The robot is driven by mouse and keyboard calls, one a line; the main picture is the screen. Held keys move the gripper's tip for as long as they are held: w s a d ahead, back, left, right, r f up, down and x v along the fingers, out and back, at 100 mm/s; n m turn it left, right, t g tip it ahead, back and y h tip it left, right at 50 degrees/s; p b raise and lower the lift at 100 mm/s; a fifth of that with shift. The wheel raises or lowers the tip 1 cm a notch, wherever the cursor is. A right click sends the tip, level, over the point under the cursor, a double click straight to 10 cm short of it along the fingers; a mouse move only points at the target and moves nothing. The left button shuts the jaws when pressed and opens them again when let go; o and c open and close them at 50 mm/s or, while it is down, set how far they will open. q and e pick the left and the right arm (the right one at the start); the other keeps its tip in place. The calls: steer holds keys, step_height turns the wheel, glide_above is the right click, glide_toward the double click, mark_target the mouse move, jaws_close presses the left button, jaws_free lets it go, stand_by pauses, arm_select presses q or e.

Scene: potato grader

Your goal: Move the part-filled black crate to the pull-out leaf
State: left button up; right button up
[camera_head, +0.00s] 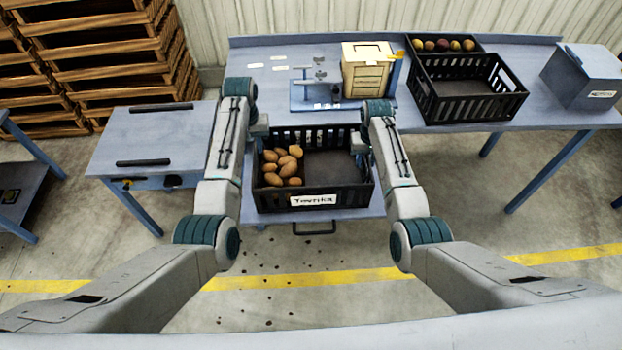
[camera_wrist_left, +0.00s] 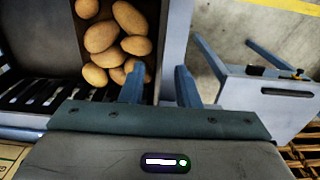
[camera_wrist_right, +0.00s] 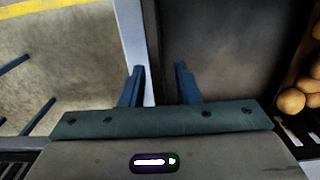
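The part-filled black crate (camera_head: 345,197) sits on the blue-grey pull-out leaf (camera_head: 379,207) at the front of the bench and looks level. Brown potatoes (camera_head: 283,165) fill its left part; the right part is bare. A white label (camera_head: 313,200) is on its front. My left gripper (camera_head: 262,139) is at the crate's left side wall. In the left wrist view its fingers (camera_wrist_left: 158,85) stand apart, one on each side of the wall. My right gripper (camera_head: 358,150) is at the right side wall, its fingers (camera_wrist_right: 160,85) also apart around the wall. I see no firm contact.
A second black crate (camera_head: 470,112) stands on the bench at the right, in front of a tray of coloured produce (camera_head: 443,45). A wooden box (camera_head: 367,74) and a small scale-like device (camera_head: 316,90) stand behind the part-filled crate. A side table (camera_head: 150,135) is at left.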

arm_select(q)
step_height(320, 180, up, 5)
steer(key=shift+r, duration=0.15)
arm_select(e)
steer(key=shift+r, duration=0.15)
step_height(320, 180, up, 12)
steer(key=shift+f, duration=0.15)
steer(key=shift+s+f, duration=0.1)
stand_by(0.5)
